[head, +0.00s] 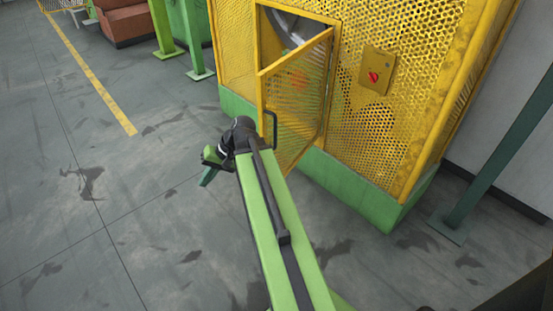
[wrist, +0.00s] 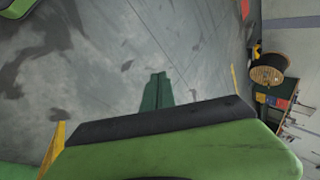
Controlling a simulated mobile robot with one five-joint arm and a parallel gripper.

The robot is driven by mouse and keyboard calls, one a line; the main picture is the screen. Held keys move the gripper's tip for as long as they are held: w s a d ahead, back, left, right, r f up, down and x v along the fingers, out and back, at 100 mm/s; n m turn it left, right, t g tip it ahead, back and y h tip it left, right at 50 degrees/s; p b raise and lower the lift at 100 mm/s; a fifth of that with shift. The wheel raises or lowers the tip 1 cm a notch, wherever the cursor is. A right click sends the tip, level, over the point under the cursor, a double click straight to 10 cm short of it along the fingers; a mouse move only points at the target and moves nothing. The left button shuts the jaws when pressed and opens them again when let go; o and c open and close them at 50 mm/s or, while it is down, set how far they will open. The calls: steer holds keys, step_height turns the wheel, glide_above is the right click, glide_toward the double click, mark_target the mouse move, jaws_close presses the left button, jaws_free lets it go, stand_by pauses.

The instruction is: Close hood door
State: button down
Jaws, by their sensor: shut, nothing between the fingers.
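The hood door (head: 297,95) is a yellow mesh panel in the head view. It stands open, swung out from the yellow mesh hood (head: 405,55) with its hinge side at the right. A dark handle (head: 274,128) is on its free left edge. My gripper (head: 207,177) is to the left of the door's free edge and apart from it, with its dark green fingers pointing down and left. In the wrist view my gripper (wrist: 157,90) shows its fingers together and empty over the grey floor. The door's lower part is partly hidden by my arm.
A red switch (head: 374,77) sits on a yellow box right of the doorway. The hood's green base (head: 350,190) runs along the floor. A green post (head: 500,150) stands at the right. The floor at the left is clear. A wooden cable reel (wrist: 268,70) shows in the wrist view.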

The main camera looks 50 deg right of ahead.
steer(key=s+d+f+m+t+y+b, duration=0.1)
steer(key=d+f+m+t+b, duration=0.2)
steer(key=d, duration=0.4)
steer(key=s+d+f+m+t+b, duration=0.1)
steer(key=d+t+b, duration=0.1)
steer(key=d+b, duration=0.35)
steer(key=m+t+h+b, duration=0.4)
steer(key=m+t+b, duration=0.2)
steer(key=t+b, duration=0.25)
glide_toward(270, 136)
steer(key=w, duration=0.3)
steer(key=w+a, duration=0.1)
steer(key=w, duration=0.2)
steer(key=shift+w+a+f+p, duration=0.15)
steer(key=shift+w+p, duration=0.2)
steer(key=shift+p, duration=0.05)
